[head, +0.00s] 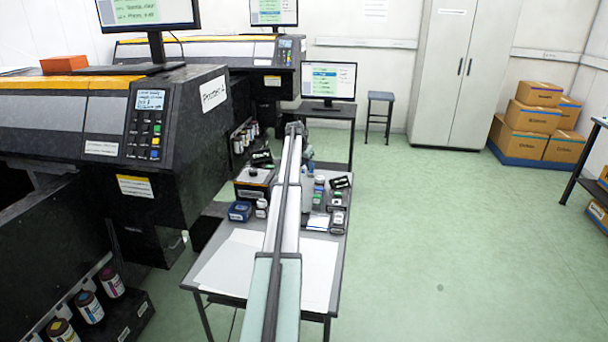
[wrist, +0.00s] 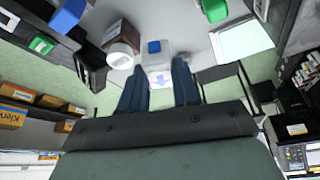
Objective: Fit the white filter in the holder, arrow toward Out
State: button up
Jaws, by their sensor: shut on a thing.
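In the wrist view my gripper (wrist: 160,84) has its two blue fingers on either side of a white block, the white filter (wrist: 158,64). A blue arrow on its face points down in the picture, toward my gripper's palm. A blue square shows at its other end. In the head view my arm reaches over the work table, and the gripper is too small and partly hidden to read there. I cannot clearly pick out the holder or its Out mark in either view.
The table (head: 222,270) carries several bottles and small boxes, with a blue box (head: 240,211) at left. In the wrist view a white-capped bottle (wrist: 120,58) stands close left of the filter. Printers stand left of the table; open floor (head: 450,230) lies right.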

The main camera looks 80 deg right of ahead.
jog(key=s+a+n, duration=0.1)
jog(key=a+n, duration=0.1)
jog(key=a, duration=1)
jog(key=s+a+f+n+t, duration=0.1)
jog(key=s+a+n, duration=0.1)
jog(key=a, duration=1)
jog(key=shift+s+t, duration=0.25)
jog(key=shift+t, duration=0.05)
jog(key=shift+f, duration=0.15)
jog(key=shift+f, duration=0.1)
jog(key=shift+f, duration=2.4)
jog(key=shift+f, duration=0.7)
